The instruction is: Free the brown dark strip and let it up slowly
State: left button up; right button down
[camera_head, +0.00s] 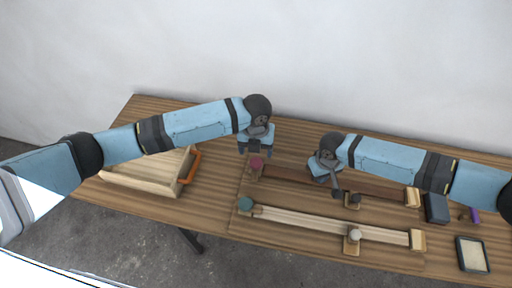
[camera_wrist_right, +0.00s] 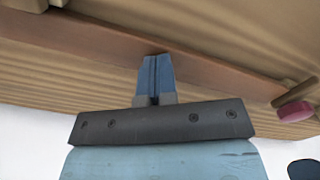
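The brown dark strip (camera_head: 290,176) lies lengthwise on the board, between a maroon knob (camera_head: 256,162) at its left end and a pale wooden block (camera_head: 412,197) at its right end. My left gripper (camera_head: 255,152) is open just above and behind the maroon knob, seemingly apart from it. My right gripper (camera_head: 337,193) is over the strip's middle and hides part of it. In the right wrist view its blue fingers (camera_wrist_right: 155,60) are together, with their tips against or just over the strip (camera_wrist_right: 100,42). Nothing shows between them. The maroon knob (camera_wrist_right: 298,113) also shows there.
A pale strip (camera_head: 305,219) lies nearer, with a green knob (camera_head: 245,203) and a grey-topped peg (camera_head: 353,235). A dark-topped peg (camera_head: 353,200) stands by the brown strip. A wooden tray (camera_head: 145,178) with an orange handle is left; a dark box (camera_head: 436,208) and framed pad (camera_head: 472,254) are right.

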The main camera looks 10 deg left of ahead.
aim_at(256, 162)
pick_arm(q)
jog(key=shift+r+p, duration=1.05)
jog(key=shift+r, duration=0.05)
pick_arm(e)
jog(key=shift+r, duration=1.2)
pick_arm(q)
jog(key=shift+r+p, duration=0.75)
pick_arm(e)
jog(key=shift+r, duration=1.45)
notch_tip(256, 162, up, 5)
